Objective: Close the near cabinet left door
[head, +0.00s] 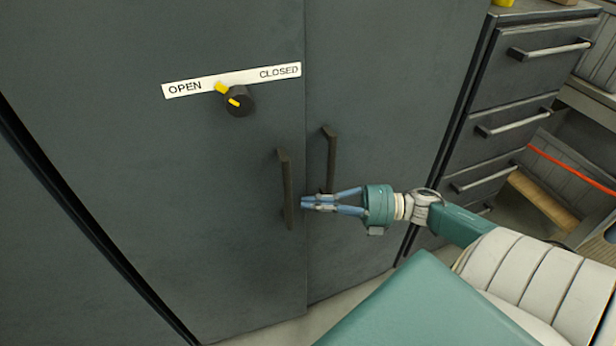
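The near cabinet's left door (200,210) is a dark grey panel with a dark vertical handle (287,190) near its right edge. It looks about flush with the right door (400,110); I cannot tell whether a small gap is left at the seam. The right door has its own dark handle (331,160). My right gripper (306,202) is just right of the left door's handle, in front of the seam. My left gripper is out of view.
A label strip (232,80) reading OPEN and CLOSED sits on the left door, with a dark knob (240,102) with yellow marks below it. A drawer unit (525,80) with metal bar handles stands at the right. A little pale floor (340,312) shows below the doors.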

